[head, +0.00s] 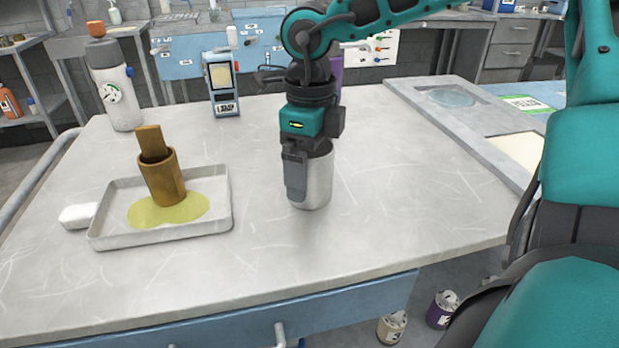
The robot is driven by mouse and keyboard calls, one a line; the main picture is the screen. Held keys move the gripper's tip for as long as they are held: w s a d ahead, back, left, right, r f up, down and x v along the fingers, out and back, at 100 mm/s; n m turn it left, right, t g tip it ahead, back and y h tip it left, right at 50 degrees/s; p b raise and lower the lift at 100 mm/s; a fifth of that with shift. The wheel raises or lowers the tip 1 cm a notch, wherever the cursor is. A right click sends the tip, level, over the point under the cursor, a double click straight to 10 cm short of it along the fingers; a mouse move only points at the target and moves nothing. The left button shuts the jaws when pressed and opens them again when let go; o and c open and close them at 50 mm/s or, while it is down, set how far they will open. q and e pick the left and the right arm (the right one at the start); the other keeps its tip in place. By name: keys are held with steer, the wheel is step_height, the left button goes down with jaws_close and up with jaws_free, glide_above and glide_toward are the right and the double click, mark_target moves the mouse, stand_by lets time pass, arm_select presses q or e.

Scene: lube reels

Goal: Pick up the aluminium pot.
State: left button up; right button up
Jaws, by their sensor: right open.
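The aluminium pot (318,182) is a plain silvery cylinder standing upright on the grey worktop, right of the middle of the table. My right gripper (308,175) comes down over it from above, with one dark finger in front of the pot's near left side. The gripper is open, and its other finger is hidden behind or inside the pot. The pot's rim is mostly covered by the gripper. I cannot tell whether the fingers touch the wall. My left gripper is not in view.
A white tray (219,222) with a yellow puddle and a brown cup (163,180) stands at the left. A white bottle (118,98) and a blue handheld device (222,85) stand farther back. A purple object shows partly behind my gripper. The front right of the worktop (420,215) is clear.

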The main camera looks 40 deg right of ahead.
steer(key=c, duration=1)
steer(key=shift+r, duration=0.15)
